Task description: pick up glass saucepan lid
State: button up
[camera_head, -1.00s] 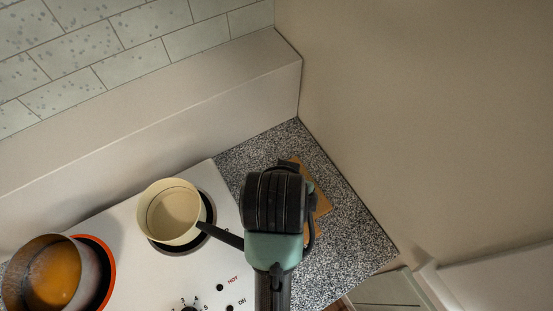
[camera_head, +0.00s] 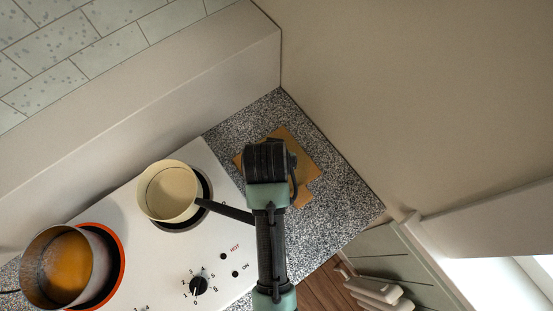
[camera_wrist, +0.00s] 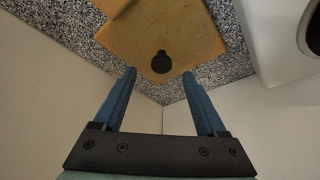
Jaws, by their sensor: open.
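The glass saucepan lid (camera_wrist: 161,62) shows in the wrist view as a small round black knob; its clear glass is hard to make out over the wooden board (camera_wrist: 203,38). The board lies on the speckled counter and also shows in the head view (camera_head: 310,166), partly covered by my arm. My gripper (camera_wrist: 159,75) is open and empty, with its two blue fingers apart. In the wrist view the knob appears between and just beyond the fingertips; contact cannot be seen. In the head view my wrist hides the lid and the fingers.
A cream saucepan (camera_head: 169,193) stands on the white stove (camera_head: 160,262), its dark handle reaching toward my arm. A pot with orange contents (camera_head: 66,267) is at the lower left. Walls close in behind and right of the counter corner (camera_head: 345,198).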

jog(key=shift+x, duration=1.95)
jog(key=shift+a, duration=0.1)
grip_shut()
